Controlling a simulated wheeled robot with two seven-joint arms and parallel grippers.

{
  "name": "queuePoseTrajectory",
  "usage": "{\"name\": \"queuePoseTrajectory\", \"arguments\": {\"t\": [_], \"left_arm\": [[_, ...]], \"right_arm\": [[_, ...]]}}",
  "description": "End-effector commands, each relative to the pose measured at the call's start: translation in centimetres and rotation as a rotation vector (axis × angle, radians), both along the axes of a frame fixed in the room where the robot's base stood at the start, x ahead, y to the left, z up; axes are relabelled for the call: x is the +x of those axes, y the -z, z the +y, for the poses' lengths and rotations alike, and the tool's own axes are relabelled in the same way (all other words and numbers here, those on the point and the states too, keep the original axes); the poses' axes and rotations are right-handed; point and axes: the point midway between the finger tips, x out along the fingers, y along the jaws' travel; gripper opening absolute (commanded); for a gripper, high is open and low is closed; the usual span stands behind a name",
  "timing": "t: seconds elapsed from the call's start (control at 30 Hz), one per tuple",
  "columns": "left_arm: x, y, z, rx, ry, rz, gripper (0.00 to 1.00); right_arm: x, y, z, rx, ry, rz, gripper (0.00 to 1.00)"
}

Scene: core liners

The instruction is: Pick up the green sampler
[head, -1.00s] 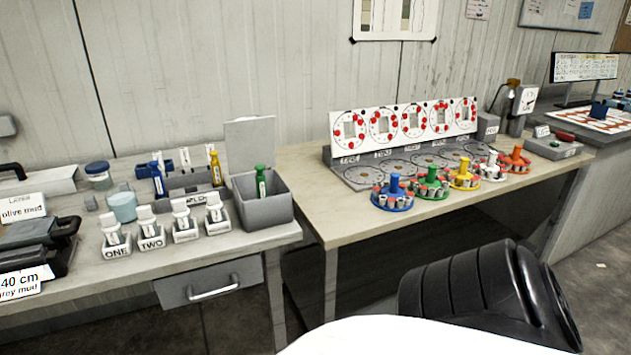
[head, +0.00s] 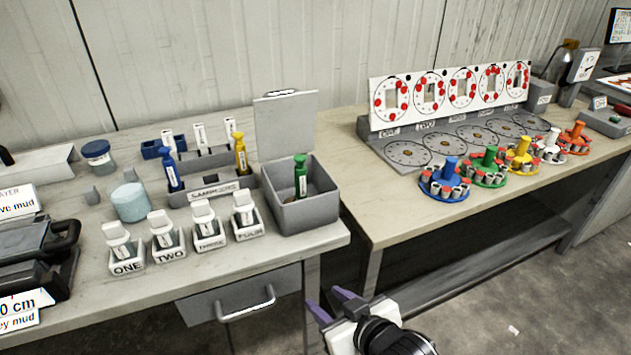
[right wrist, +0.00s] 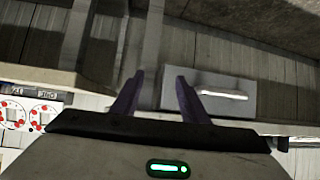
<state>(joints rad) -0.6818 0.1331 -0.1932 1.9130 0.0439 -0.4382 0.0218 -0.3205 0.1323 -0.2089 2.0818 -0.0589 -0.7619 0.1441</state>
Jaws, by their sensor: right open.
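The green sampler (head: 301,178) stands upright, leaning slightly, inside the grey open-lidded box (head: 306,215) at the right end of the left bench. Its green top rises above the box rim; its lower end is hidden by the front wall. A blue sampler (head: 171,170) and a yellow sampler (head: 241,156) stand in the grey rack labelled samplers (head: 212,191), left of the box. My right gripper (head: 331,306) is open and empty, low in front of the bench, below and in front of the box. In the right wrist view its fingers (right wrist: 157,95) are apart with nothing between them. My left gripper is not in view.
Small white containers labelled ONE (head: 123,250) and onward line the bench front. A drawer with a handle (head: 246,303) sits below. Coloured round carriers (head: 444,185) stand on the right bench (head: 375,220). The raised box lid (head: 286,122) stands behind the green sampler.

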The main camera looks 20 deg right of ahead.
Motion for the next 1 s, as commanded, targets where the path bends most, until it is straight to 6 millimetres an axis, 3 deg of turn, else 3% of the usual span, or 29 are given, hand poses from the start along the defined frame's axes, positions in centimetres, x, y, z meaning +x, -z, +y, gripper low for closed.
{"name": "queuePoseTrajectory", "arguments": {"t": [0.03, 0.1, 0.2, 0.33, 0.47, 0.8, 1.0], "left_arm": [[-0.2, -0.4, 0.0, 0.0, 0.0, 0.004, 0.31], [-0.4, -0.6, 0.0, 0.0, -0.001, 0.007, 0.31], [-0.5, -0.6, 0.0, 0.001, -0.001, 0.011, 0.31], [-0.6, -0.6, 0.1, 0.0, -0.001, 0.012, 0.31], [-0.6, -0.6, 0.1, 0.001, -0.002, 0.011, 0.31], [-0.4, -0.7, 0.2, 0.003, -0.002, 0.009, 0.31], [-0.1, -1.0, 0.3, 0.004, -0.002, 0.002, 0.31]], "right_arm": [[2.7, -4.7, -0.3, -0.002, 0.022, -0.062, 0.41], [5.0, -9.4, -1.0, -0.004, 0.055, -0.116, 0.41], [7.2, -14.6, -1.6, 0.005, 0.092, -0.193, 0.41], [8.9, -18.4, -1.8, 0.017, 0.112, -0.265, 0.41], [9.4, -19.6, -1.8, 0.021, 0.117, -0.286, 0.41], [13.5, -18.2, -1.6, 0.021, 0.117, -0.286, 0.41], [14.9, -17.9, -1.5, 0.021, 0.115, -0.285, 0.41]]}}
